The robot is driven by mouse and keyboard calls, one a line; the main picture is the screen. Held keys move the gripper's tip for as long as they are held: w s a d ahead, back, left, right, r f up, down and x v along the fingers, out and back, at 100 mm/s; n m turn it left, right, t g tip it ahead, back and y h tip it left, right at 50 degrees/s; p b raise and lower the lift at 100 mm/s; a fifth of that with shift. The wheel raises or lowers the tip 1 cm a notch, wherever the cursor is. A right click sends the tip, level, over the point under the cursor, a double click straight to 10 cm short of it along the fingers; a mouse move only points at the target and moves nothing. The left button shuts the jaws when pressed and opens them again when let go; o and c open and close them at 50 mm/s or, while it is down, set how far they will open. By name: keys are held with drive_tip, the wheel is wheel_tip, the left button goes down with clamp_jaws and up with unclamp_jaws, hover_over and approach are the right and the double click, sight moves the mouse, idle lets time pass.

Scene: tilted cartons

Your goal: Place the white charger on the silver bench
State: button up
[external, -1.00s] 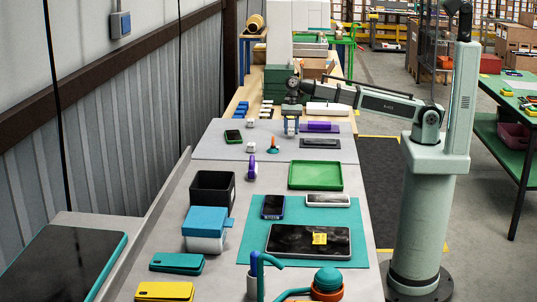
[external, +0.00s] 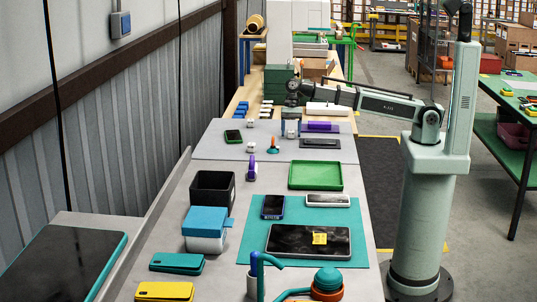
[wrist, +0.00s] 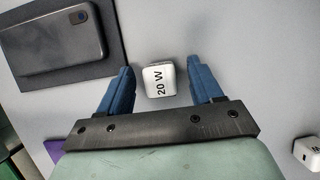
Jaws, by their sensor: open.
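A white charger marked "20 W" (wrist: 160,79) lies on a grey surface between my gripper's blue fingers in the wrist view. My gripper (wrist: 160,66) is open, with a gap on both sides of the charger. In the external view my gripper (external: 291,133) points down over the grey bench top (external: 215,150) at the far end, and the charger is mostly hidden by the fingers. A second white charger (wrist: 308,152) is at the lower right of the wrist view. Small white blocks also stand left of the gripper in the external view (external: 251,123).
A dark phone (wrist: 55,42) on a dark pad lies beside the left finger. A purple item (external: 320,127) is just right of the gripper. An orange-and-teal object (external: 272,146) stands nearer the camera. A green tray (external: 315,176) and a black bin (external: 212,187) are on the nearer table.

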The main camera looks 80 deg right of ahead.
drive_tip(key=shift+r, duration=0.15)
drive_tip(key=v, duration=1.1)
drive_tip(key=shift+d+r, duration=0.15)
drive_tip(key=shift+r, duration=0.2)
drive_tip(key=shift+c, duration=0.4)
drive_tip(key=shift+d+r, duration=0.1)
drive_tip(key=shift+r, duration=0.05)
drive_tip(key=shift+c, duration=1.1)
